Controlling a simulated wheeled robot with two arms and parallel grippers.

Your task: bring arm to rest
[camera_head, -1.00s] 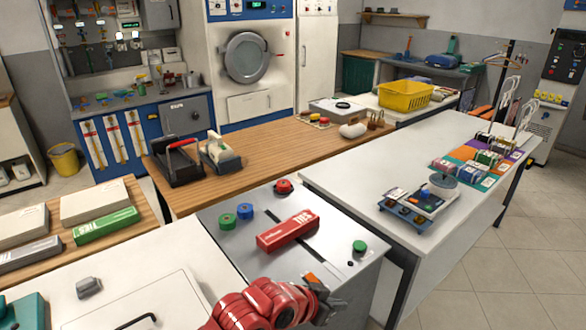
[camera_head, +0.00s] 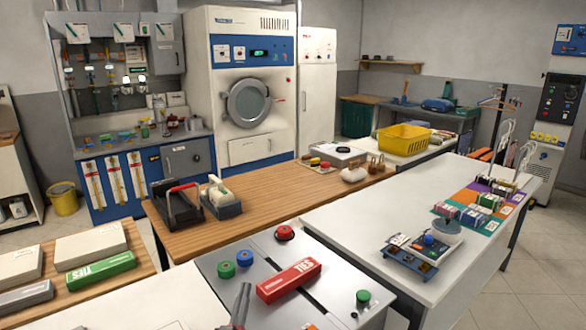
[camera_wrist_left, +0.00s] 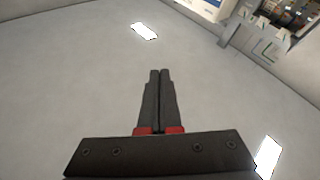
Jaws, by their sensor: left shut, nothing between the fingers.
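My left gripper (camera_head: 241,306) shows at the bottom middle of the head view, pointing upward in front of the grey-topped cabinet. In the left wrist view its two dark fingers (camera_wrist_left: 158,100) lie together with nothing between them. That view looks toward the ceiling (camera_wrist_left: 80,80) and its lights. My right gripper is not in either view. The red TIES box (camera_head: 289,281) lies on the grey cabinet top (camera_head: 334,299), just right of and beyond the left gripper in the picture. The gripper looks apart from it.
Blue (camera_head: 245,257), green (camera_head: 226,269) and red (camera_head: 284,233) knobs stand on the cabinet top. A wooden table (camera_head: 258,207) lies behind it. A white table (camera_head: 345,222) at the right holds a scale-like device (camera_head: 411,259) and small colored boxes. The floor at right is clear.

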